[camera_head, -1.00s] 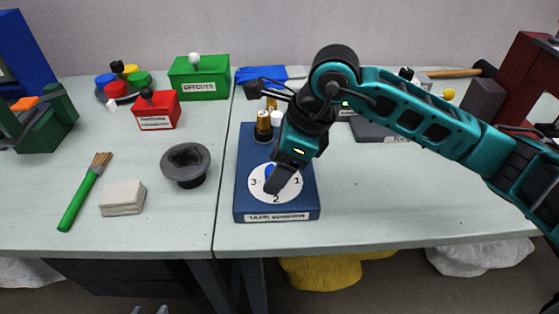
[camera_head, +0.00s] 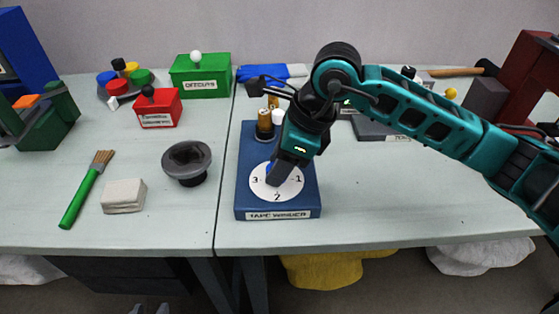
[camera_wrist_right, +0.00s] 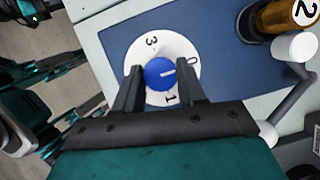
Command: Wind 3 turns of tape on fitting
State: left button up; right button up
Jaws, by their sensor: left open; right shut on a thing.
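The blue tape winder (camera_head: 245,195) stands near the table's front edge, with a white numbered dial (camera_head: 291,189). A blue knob (camera_wrist_right: 158,74) sits in the dial's centre. In the right wrist view, its white line points right, roughly between 0 and 1. My right gripper (camera_wrist_right: 159,78) is shut on the knob, one finger on each side; in the head view it reaches down over the dial (camera_head: 272,180). A brass-coloured cylinder (camera_head: 264,120), likely the fitting, stands upright at the winder's back. It bears a 2 in the wrist view (camera_wrist_right: 293,12). My left gripper is not identifiable.
A white crank-like part (camera_wrist_right: 293,46) is beside the brass cylinder. To the left lie a dark round funnel-like part (camera_head: 186,160), a pale block (camera_head: 123,196) and a green brush (camera_head: 82,195). A green OFFCUTS box (camera_head: 201,82) stands behind.

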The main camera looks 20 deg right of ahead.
jog(key=shift+s+m+t+h+b, duration=0.1)
jog(key=shift+m+t+h+b, duration=0.35)
jog(key=shift+m, duration=1.25)
jog(key=shift+a+m+t+h, duration=0.1)
jog(key=shift+m+t+h, duration=0.15)
jog(key=shift+m, duration=0.55)
jog(key=shift+m+t+h+b, duration=0.3)
jog(key=shift+m, duration=0.7)
jog(key=shift+a+m, duration=0.1)
jog(key=shift+m, duration=0.5)
jog(key=shift+m+h, duration=0.6)
jog(key=shift+m, duration=0.5)
